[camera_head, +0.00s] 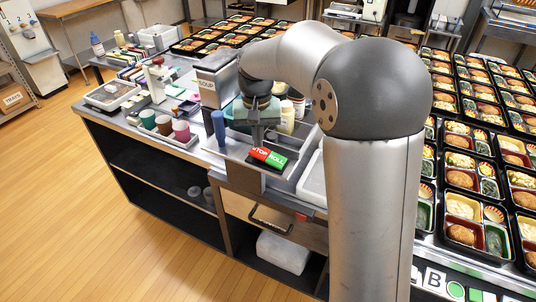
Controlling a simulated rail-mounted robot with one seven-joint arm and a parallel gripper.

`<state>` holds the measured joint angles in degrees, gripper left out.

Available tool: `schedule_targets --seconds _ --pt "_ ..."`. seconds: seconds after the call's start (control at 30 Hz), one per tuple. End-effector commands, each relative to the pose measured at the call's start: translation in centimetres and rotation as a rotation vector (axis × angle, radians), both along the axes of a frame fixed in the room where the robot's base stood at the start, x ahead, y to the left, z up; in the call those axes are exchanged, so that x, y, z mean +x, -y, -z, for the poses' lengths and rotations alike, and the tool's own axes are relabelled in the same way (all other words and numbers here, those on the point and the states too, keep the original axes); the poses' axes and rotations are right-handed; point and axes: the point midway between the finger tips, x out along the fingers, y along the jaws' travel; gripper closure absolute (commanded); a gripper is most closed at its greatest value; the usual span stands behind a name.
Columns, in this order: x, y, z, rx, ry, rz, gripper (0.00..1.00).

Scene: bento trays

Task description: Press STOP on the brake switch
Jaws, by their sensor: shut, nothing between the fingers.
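The brake switch (286,165) sits at the front edge of the counter. Its red STOP half (260,153) is on the left and its green ROLL half (277,161) is on the right. My gripper (257,144) points down, shut and empty, with its tips at the back edge of the red half in the picture. I cannot tell whether the tips touch the switch. The gripper covers part of the STOP lettering.
A blue cylinder (219,128) stands left of the switch. A SOUP box (208,92) and a cream bottle (287,117) stand behind. Several cups (181,131) are at the left. A drawer handle (270,221) juts out below. Bento trays (461,207) fill the right.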

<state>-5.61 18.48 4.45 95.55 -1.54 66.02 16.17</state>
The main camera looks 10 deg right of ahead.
Motion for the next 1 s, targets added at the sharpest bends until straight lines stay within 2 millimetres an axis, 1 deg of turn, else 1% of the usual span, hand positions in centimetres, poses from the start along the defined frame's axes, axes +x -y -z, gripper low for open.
schedule_targets --seconds 1.0 --pt "0.0 0.0 1.6 0.0 -0.001 0.0 1.0"
